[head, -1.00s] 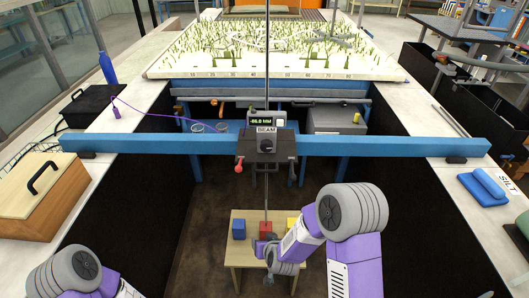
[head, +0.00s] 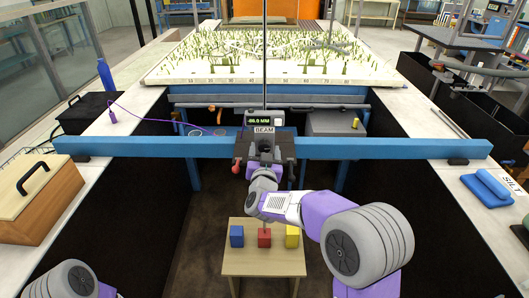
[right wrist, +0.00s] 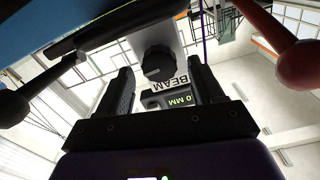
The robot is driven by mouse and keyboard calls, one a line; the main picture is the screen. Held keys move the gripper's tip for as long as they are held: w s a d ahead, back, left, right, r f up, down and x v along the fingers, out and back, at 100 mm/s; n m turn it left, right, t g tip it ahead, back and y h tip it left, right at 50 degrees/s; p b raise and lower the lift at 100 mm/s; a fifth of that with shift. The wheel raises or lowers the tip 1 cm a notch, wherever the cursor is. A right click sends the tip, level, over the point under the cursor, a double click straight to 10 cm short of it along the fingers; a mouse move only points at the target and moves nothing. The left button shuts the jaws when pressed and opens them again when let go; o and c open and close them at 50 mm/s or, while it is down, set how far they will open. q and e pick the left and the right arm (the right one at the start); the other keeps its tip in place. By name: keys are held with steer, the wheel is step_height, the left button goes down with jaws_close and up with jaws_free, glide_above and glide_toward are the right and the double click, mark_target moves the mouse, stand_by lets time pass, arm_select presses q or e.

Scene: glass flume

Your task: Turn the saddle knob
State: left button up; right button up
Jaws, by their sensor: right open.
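The saddle (head: 243,149) is a dark block on the blue beam, with a display (head: 264,117) and a BEAM label above it. In the right wrist view the black ridged saddle knob (right wrist: 158,62) is ahead, between the lines of my two fingers. My right gripper (right wrist: 162,78) is open, one dark finger on each side, with nothing held. In the head view my right gripper (head: 266,160) is up in front of the saddle and partly covers the knob area. I cannot tell whether the fingers touch the knob. My left gripper is out of view.
The blue beam (head: 400,148) spans the flume between the side ledges. A red ball-ended lever (head: 236,169) hangs at the saddle's left. Below, a small wooden table (head: 264,262) carries a blue block (head: 237,236), a red block (head: 264,238) and a yellow block (head: 292,236).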

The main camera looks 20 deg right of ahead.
steer(key=shift+w+d, duration=0.1)
steer(key=shift+w, duration=0.15)
steer(key=c, duration=1.1)
steer(key=shift+o, duration=0.2)
steer(key=o, duration=1.1)
steer(key=shift+c, duration=0.2)
steer(key=v, duration=0.7)
steer(key=shift+s+p, duration=0.3)
